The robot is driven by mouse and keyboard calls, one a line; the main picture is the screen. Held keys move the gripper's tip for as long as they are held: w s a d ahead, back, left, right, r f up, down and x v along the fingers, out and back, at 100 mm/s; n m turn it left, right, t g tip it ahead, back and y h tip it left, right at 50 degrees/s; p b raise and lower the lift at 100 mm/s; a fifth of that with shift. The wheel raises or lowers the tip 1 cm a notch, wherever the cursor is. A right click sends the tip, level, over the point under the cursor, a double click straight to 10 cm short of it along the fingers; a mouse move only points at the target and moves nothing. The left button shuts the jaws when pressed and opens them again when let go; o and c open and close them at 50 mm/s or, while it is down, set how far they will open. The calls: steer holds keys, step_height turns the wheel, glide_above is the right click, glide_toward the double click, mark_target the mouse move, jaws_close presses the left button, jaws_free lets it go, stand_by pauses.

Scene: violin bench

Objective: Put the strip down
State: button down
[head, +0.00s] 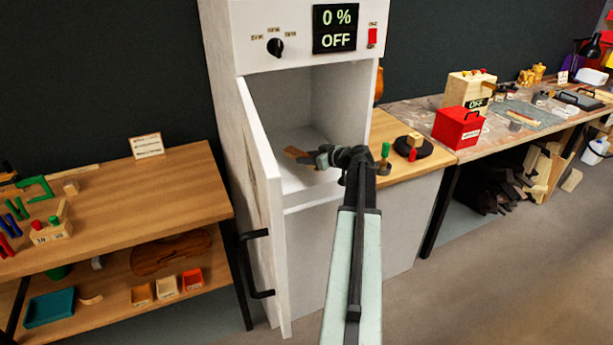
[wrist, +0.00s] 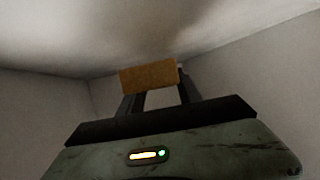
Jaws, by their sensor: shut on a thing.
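My gripper (head: 326,158) reaches through the open front of a white cabinet (head: 222,75) in the head view. It is shut on a small brown wooden strip (head: 297,155), which sticks out to the left of the fingers over the cabinet's pale inner floor (head: 300,178). In the wrist view the strip (wrist: 149,76) lies across the fingertips (wrist: 158,92), slightly tilted, with the pale inner walls around it. I cannot tell whether the strip touches the cabinet floor.
The cabinet door (head: 262,200) stands open on the left. Its panel display (head: 335,28) reads 0 % and OFF, beside a red switch (head: 372,37). A wooden bench (head: 180,185) is at left; a counter with a black disc (head: 412,149) and a red box (head: 457,127) is at right.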

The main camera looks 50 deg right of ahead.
mark_target(308, 171)
step_height(308, 171, down, 4)
steer(key=b, duration=0.4)
steer(key=shift+r, duration=0.25)
steer(key=shift+f, duration=0.15)
steer(key=c, duration=0.8)
jaws_free()
steer(key=shift+c, duration=0.2)
steer(key=shift+r+p, duration=0.35)
steer(key=shift+p, duration=0.1)
steer(key=p+v, duration=0.4)
steer(key=v, duration=0.8)
steer(key=shift+f, duration=0.15)
